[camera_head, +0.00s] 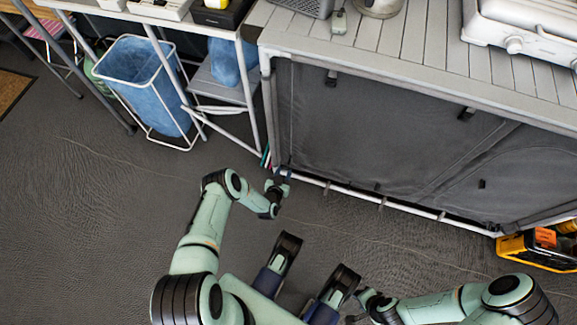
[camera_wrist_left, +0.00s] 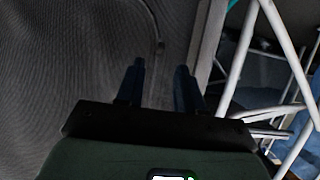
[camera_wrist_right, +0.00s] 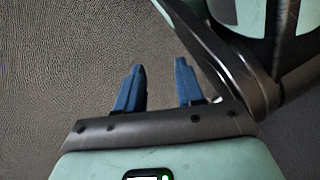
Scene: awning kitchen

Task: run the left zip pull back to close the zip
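The grey fabric front (camera_head: 380,140) of the cabinet hangs under its slatted top in the head view. In the left wrist view, a curved zip seam (camera_wrist_left: 153,15) runs down the dark fabric, with a small dark piece, apparently the left zip pull (camera_wrist_left: 160,48), at its lower end. My left gripper (camera_head: 284,174) is low at the cabinet's left front corner. Its two fingers (camera_wrist_left: 158,78) are apart with nothing visible between them, and the pull lies beyond the tips. My right gripper (camera_wrist_right: 158,75) is open and empty over the floor.
A white-framed stand with a blue bin (camera_head: 150,85) is left of the cabinet; its rails (camera_wrist_left: 245,60) are close to my left gripper. A yellow and black toolbox (camera_head: 535,250) stands at the right. The floor (camera_head: 90,220) on the left is clear.

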